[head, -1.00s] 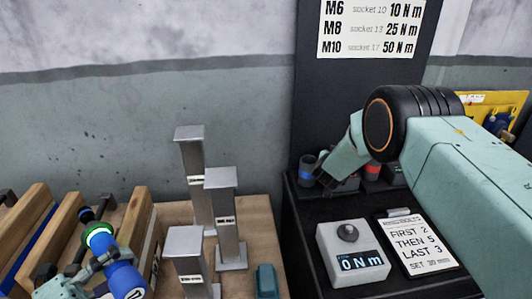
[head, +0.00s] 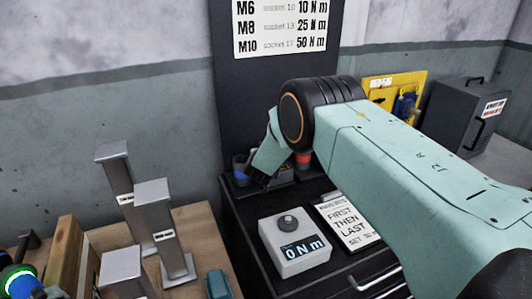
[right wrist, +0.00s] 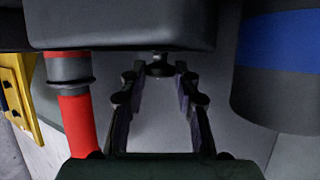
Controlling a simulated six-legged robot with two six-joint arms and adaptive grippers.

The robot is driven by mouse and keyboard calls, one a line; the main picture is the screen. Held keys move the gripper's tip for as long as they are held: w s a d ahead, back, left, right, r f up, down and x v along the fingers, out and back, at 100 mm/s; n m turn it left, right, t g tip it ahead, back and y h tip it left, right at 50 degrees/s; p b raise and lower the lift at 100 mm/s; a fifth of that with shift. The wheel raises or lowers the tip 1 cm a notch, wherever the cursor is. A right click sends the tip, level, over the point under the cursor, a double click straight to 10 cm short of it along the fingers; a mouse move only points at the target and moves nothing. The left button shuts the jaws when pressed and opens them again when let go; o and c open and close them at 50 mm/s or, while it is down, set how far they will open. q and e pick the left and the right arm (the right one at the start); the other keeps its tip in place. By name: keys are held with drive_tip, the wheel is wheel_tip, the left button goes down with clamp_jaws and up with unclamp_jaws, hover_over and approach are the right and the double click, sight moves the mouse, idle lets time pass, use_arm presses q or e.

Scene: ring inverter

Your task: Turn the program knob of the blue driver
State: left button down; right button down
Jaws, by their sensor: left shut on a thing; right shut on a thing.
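The blue driver (head: 22,288) shows at the lower left edge of the head view, with a lit green ring (head: 14,272) around it. Its lower part is cut off by the frame, and I cannot make out its program knob. My left gripper (head: 52,291) shows only in part beside the driver and is shut on it. My right gripper (right wrist: 158,75) shows in the right wrist view, its fingertips at a small dark part (right wrist: 160,67) that I cannot identify. In the head view my right arm reaches over the socket row and hides most of that hand.
A blue-banded socket (right wrist: 285,45) and a red-banded socket (right wrist: 76,115) stand either side of my right fingers. A grey box (head: 292,255) with a knob reads 0 N m, beside a note card (head: 350,222). Grey metal posts (head: 165,230) stand on the wooden bench. A yellow board (head: 385,88) is behind.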

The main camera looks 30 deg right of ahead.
drive_tip(key=shift+d+r, duration=0.1)
drive_tip(key=shift+n+t+y, duration=0.4)
drive_tip(key=shift+d+r+n+t+y+b, duration=0.15)
drive_tip(key=shift+n+t+y+b, duration=0.35)
drive_tip(key=shift+n+y, duration=0.65)
drive_tip(key=c, duration=1.3)
unclamp_jaws()
drive_tip(key=shift+o, duration=1.3)
drive_tip(key=shift+s, duration=0.25)
